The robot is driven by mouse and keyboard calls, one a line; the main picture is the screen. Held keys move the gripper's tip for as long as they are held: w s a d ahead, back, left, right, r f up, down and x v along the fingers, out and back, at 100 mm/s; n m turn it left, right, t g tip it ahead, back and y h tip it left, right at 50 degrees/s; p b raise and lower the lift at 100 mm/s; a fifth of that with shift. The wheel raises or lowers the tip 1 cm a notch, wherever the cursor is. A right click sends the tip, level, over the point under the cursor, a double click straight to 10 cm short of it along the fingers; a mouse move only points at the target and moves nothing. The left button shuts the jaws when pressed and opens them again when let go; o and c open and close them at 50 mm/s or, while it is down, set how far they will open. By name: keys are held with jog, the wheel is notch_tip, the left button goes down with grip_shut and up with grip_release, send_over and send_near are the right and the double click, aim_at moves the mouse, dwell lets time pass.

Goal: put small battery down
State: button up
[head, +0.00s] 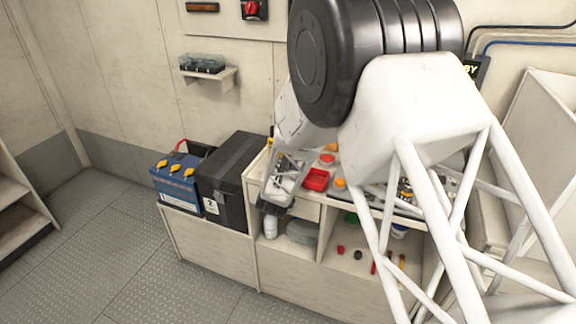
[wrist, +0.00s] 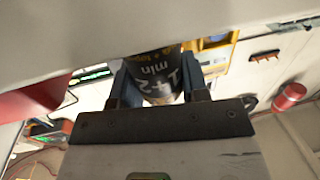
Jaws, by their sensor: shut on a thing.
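My gripper (wrist: 158,84) is shut on a dark thing with white lettering, the small battery (wrist: 155,68), in the wrist view. Its two blue-grey fingers press on its left and right sides. A pale surface across the top of that view hides the battery's upper part. In the head view my wrist hangs over the left part of the workbench (head: 307,207), and I cannot make out the held battery clearly there. A large blue battery (head: 177,182) with yellow caps sits in the left bay, apart from my wrist.
A black box (head: 228,180) stands right of the blue battery, close to my wrist. A red tray (head: 316,180) and small orange and red items lie on the bench. Shelves below hold a spray can (head: 270,227) and loose parts. A wall shelf (head: 208,75) is behind. The floor at left is clear.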

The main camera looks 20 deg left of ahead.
dwell(0.3)
jog(key=o, duration=1.1)
jog(key=shift+f, duration=0.1)
jog(key=shift+c, duration=0.2)
jog(key=s+d, duration=0.2)
jog(key=s, duration=1)
jog(key=shift+w+r, duration=0.1)
jog(key=shift+r, duration=0.1)
